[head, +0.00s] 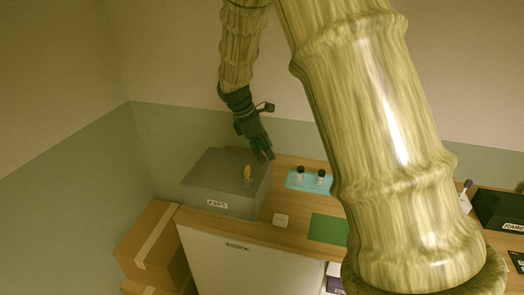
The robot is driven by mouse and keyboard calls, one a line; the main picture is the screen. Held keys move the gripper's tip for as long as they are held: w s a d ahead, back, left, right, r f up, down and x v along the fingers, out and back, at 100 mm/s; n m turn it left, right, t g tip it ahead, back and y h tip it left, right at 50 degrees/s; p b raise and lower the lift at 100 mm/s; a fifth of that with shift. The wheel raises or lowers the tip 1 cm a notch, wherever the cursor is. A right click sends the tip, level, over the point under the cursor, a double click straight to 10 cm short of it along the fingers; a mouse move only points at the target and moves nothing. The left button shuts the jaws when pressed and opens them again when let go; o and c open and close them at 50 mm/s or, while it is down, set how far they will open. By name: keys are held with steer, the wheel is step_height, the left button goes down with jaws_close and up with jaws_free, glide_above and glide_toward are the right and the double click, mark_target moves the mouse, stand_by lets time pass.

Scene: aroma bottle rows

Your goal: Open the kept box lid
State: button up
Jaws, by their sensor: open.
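My gripper (264,157) points down at the lid's back right corner, to the right of and behind the knob. Its fingers are open and appear empty. I cannot tell whether they touch the box.
Two small dark-capped bottles stand on a light blue mat (294,185) right of the box. A black box (500,208) stands far right. Cardboard boxes (152,245) stand left. My arm hides the counter's middle.

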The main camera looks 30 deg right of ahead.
mark_target(257, 161)
steer(key=w+f, duration=0.4)
steer(key=w, duration=0.1)
steer(key=shift+w+d+f, duration=0.1)
steer(key=shift+d+f, duration=0.1)
steer(key=shift+f, duration=0.2)
steer(key=shift+s+r, duration=0.25)
steer(key=shift+s, duration=0.2)
steer(key=shift+s+r, duration=0.3)
steer(key=shift+s, duration=0.2)
steer(key=shift+s+r, duration=0.25)
steer(key=shift+s, duration=0.2)
steer(key=c, duration=0.5)
steer(key=shift+s, duration=0.1)
steer(key=c, duration=0.4)
steer(key=shift+w+d+f, duration=0.1)
steer(key=shift+w+f, duration=0.25)
steer(key=shift+w, duration=0.05)
jaws_close()
steer(key=shift+w+f, duration=0.1)
steer(key=shift+w, duration=0.05)
